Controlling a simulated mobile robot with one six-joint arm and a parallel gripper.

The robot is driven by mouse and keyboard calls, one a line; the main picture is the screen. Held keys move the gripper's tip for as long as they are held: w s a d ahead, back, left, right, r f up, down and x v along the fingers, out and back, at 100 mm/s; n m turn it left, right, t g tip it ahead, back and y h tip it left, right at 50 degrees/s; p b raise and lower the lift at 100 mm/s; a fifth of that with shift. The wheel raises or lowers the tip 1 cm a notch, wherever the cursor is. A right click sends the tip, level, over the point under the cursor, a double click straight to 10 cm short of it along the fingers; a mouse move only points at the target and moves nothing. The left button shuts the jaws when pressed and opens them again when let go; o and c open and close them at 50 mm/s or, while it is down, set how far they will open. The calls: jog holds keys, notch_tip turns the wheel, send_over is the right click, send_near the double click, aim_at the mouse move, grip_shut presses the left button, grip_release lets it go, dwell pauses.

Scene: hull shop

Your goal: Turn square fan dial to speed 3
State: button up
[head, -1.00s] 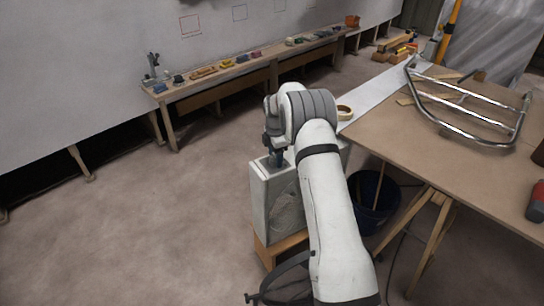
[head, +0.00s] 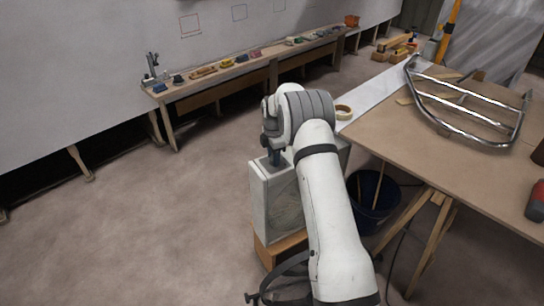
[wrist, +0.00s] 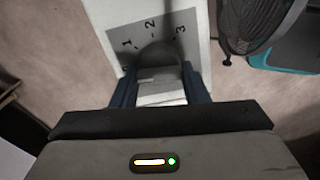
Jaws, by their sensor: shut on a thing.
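The square fan (head: 272,205) is a pale box standing on a wooden block, below my wrist in the head view. Its top panel shows in the wrist view (wrist: 100,15), with a grey plate (wrist: 132,30) marked 1, 2 and 3. The dark round dial (wrist: 158,55) sits at the near side of these marks. My gripper (wrist: 160,76) is shut on the dial, a blue finger on each side. In the head view my gripper (head: 276,157) points down onto the fan's top. I cannot tell for sure which number the dial points at.
A dark round fan (wrist: 250,22) stands close by at the right in the wrist view. A dark blue bucket (head: 373,200) and a worktable (head: 440,165) are to the right in the head view. A long bench (head: 225,77) runs along the wall. The floor at left is clear.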

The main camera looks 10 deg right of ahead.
jog(key=shift+d+m, duration=0.35)
jog(key=shift+m, duration=0.35)
jog(key=m+b, duration=0.1)
jog(key=m, duration=0.3)
jog(key=shift+d+f, duration=0.1)
jog(key=shift+f, duration=0.05)
jog(key=m, duration=0.7)
jog(key=shift+s+m+b, duration=0.1)
jog(key=shift+m+b, duration=0.2)
jog(key=m, duration=0.3)
jog(key=shift+m, duration=0.3)
jog(key=m, duration=0.3)
jog(key=shift+m, duration=0.3)
jog(key=m, duration=0.4)
jog(key=shift+m, duration=1.3)
